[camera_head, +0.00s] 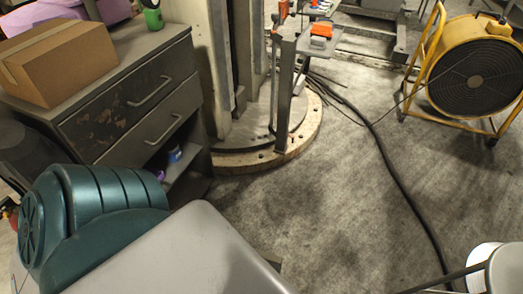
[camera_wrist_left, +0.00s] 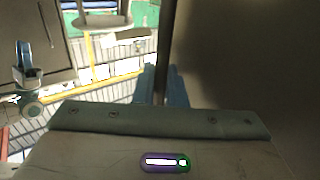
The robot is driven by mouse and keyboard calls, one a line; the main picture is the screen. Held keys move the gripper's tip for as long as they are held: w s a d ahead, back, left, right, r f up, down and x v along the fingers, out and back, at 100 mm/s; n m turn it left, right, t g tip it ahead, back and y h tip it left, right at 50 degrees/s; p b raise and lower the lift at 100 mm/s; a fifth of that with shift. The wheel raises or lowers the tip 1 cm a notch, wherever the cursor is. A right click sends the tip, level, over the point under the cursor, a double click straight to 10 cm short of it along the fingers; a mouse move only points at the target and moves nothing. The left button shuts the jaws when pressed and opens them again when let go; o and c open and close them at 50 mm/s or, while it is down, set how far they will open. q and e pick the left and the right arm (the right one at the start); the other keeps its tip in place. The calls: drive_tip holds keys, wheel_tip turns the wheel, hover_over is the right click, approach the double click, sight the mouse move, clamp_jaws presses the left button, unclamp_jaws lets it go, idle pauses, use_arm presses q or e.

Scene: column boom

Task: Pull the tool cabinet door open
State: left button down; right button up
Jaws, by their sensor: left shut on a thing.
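In the left wrist view, my left gripper (camera_wrist_left: 163,88) has its two bluish fingers on either side of a dark upright bar (camera_wrist_left: 166,45), and it is shut on it. The bar appears to be the handle of the tool cabinet door. A broad grey-brown panel (camera_wrist_left: 235,55), apparently the door, fills the right of that view. How far the door stands open cannot be told. Neither gripper shows in the head view, and my right gripper is not clearly seen in either view. The tool cabinet is not clearly identifiable in the head view.
In the head view, a grey drawer unit (camera_head: 142,112) carries a cardboard box (camera_head: 58,62). A green ribbed machine housing (camera_head: 98,208) stands in front of it. A yellow fan (camera_head: 475,80) stands at upper right.

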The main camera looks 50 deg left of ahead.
use_arm(q)
drive_tip(key=shift+s+d, duration=0.15)
drive_tip(key=shift+s, duration=0.2)
drive_tip(key=c, duration=1.6)
unclamp_jaws()
